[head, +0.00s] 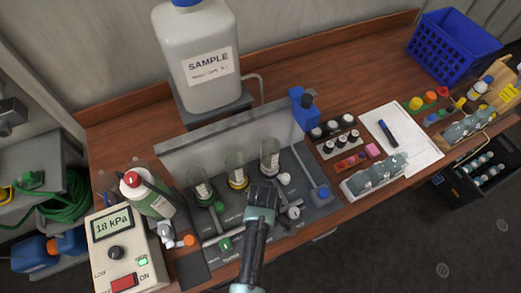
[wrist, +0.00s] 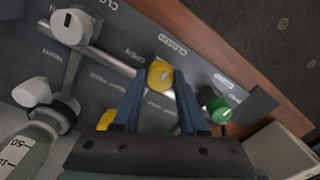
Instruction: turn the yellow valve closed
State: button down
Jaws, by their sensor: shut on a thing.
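The yellow valve (wrist: 160,73) is a round knob on the dark grey panel (wrist: 205,75). In the wrist view its top shows between the tips of my gripper (wrist: 158,88), which is shut on it. A pale mark crosses the knob, and the printed words OPEN and CLOSED stand beside it. In the head view my gripper (head: 262,196) reaches down over the panel and hides the yellow valve.
A green valve (wrist: 218,110) and a white valve (wrist: 70,27) sit on either side. Glass flasks, one with a yellow collar (head: 237,183), stand just behind. A gauge box (head: 121,248) reading 18 kPa stands at left.

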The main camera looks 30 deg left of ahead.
dwell(0.3)
jog(key=shift+c, duration=2.2)
grip_release()
notch_tip(320, 180, up, 13)
jog(key=b, duration=0.1)
jog(key=shift+w, duration=0.15)
